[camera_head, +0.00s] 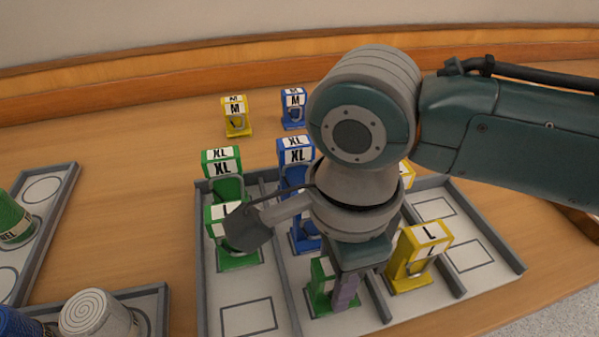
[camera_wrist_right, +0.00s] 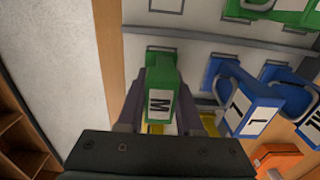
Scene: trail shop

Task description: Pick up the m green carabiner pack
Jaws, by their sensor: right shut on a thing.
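The M green carabiner pack (camera_wrist_right: 160,88) is between the fingers of my right gripper (camera_wrist_right: 168,115) in the right wrist view, with its M label facing the camera. In the head view the green pack (camera_head: 319,283) stands at the front of the middle lane of the grey tray (camera_head: 203,300), partly hidden by my right gripper (camera_head: 343,290). The gripper is shut on it. I cannot tell whether the pack's base still touches the tray. My left gripper is not in view.
Yellow L pack (camera_head: 420,250) stands close right of the gripper. Green XL pack (camera_head: 222,165), green L pack (camera_head: 235,255) and blue packs (camera_head: 296,150) stand left and behind. Yellow M (camera_head: 236,118) and blue M (camera_head: 293,105) packs stand behind the tray. Front left outlined slot is empty.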

